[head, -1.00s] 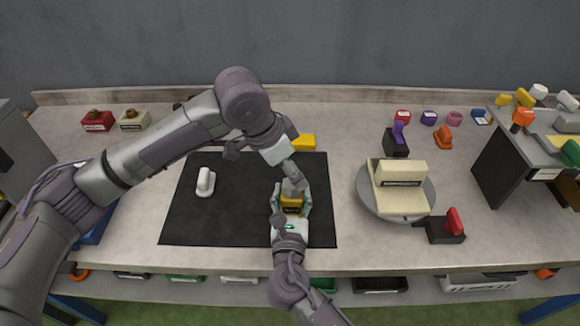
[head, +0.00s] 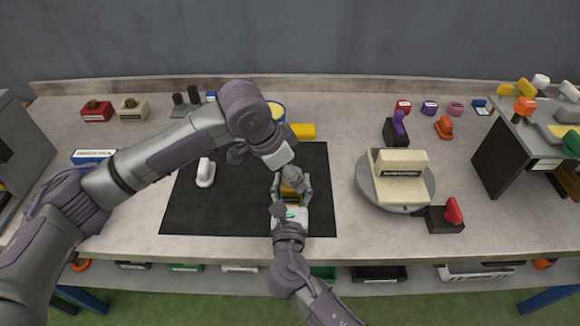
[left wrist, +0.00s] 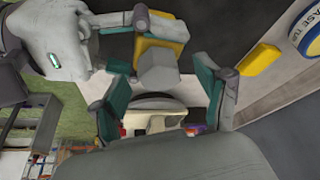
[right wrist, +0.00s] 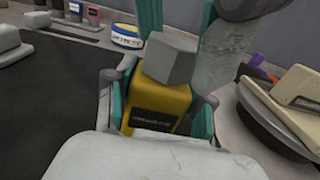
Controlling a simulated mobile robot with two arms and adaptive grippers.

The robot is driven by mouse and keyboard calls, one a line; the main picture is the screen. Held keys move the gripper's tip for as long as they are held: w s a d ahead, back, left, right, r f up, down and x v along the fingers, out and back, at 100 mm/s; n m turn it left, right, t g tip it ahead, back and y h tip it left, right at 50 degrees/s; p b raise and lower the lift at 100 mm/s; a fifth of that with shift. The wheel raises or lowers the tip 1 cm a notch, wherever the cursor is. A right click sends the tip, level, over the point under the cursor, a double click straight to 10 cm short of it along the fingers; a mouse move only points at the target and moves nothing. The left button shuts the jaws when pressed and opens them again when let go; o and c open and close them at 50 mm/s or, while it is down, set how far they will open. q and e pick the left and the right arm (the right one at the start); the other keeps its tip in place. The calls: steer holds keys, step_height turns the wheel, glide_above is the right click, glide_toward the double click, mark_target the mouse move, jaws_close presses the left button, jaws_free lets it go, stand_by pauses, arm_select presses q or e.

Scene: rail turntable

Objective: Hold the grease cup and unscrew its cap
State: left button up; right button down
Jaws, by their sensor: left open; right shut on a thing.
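The grease cup is a yellow block (head: 291,195) with a dark label and a grey, block-shaped cap. It is over the black mat's right part. My right gripper (head: 290,192) is shut on the yellow body. In the right wrist view the labelled yellow body (right wrist: 160,108) is between its teal fingers and the grey cap (right wrist: 170,58) sits tilted on top. My left gripper (head: 296,178) is open, just above the cup. In the left wrist view its fingers stand apart on either side of the grey cap (left wrist: 158,72); contact is not visible. It partly hides the cap in the head view.
The black mat (head: 215,220) is mostly clear, with a white handled thing (head: 206,173) on it. A round turntable (head: 418,208) bearing a cream block stands close on the right. A yellow block (head: 301,131) and a labelled tin (head: 278,110) are behind the mat.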

arm_select(q)
jaws_close()
steer(key=shift+s+d+n+t, duration=0.1)
steer(key=shift+n+t, duration=0.4)
steer(key=shift+n, duration=0.7)
steer(key=n+y, duration=0.1)
steer(key=n, duration=0.2)
steer(key=shift+n+t, duration=0.3)
steer(key=shift+t, duration=0.1)
steer(key=n+y, duration=0.1)
steer(key=n, duration=0.2)
steer(key=shift+s+d+n+y, duration=0.1)
steer(key=shift+d+n+y, duration=0.05)
steer(key=shift+n+y, duration=0.2)
steer(key=shift+n+t+y, duration=0.4)
steer(key=shift+n+y, duration=0.05)
steer(key=shift+n, duration=0.7)
